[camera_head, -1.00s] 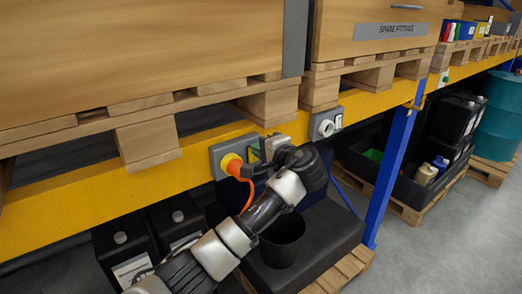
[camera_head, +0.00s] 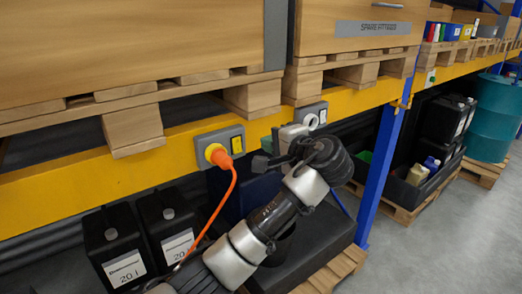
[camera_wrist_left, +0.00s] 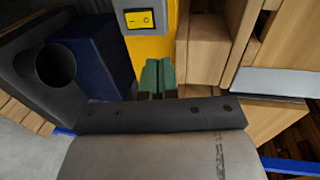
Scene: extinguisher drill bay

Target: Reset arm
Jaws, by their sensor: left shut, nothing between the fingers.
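My left arm comes in from the lower left in the head view. Its left gripper (camera_head: 266,150) is shut and empty, just right of a grey socket box (camera_head: 226,137) on the yellow beam, with a gap between them. An orange plug (camera_head: 220,157) with an orange cable sits in the box's yellow socket, beside a yellow switch (camera_head: 237,144). In the left wrist view the green fingertips (camera_wrist_left: 158,77) are together, below the yellow switch (camera_wrist_left: 139,20) marked with a line and a circle. My right gripper is out of view.
A second grey box (camera_head: 311,116) is on the beam behind my wrist. Black canisters (camera_head: 122,247) stand below at left. A black bin with a round opening (camera_wrist_left: 55,65) is below the gripper. A blue post (camera_head: 383,170) stands right; open floor lies beyond.

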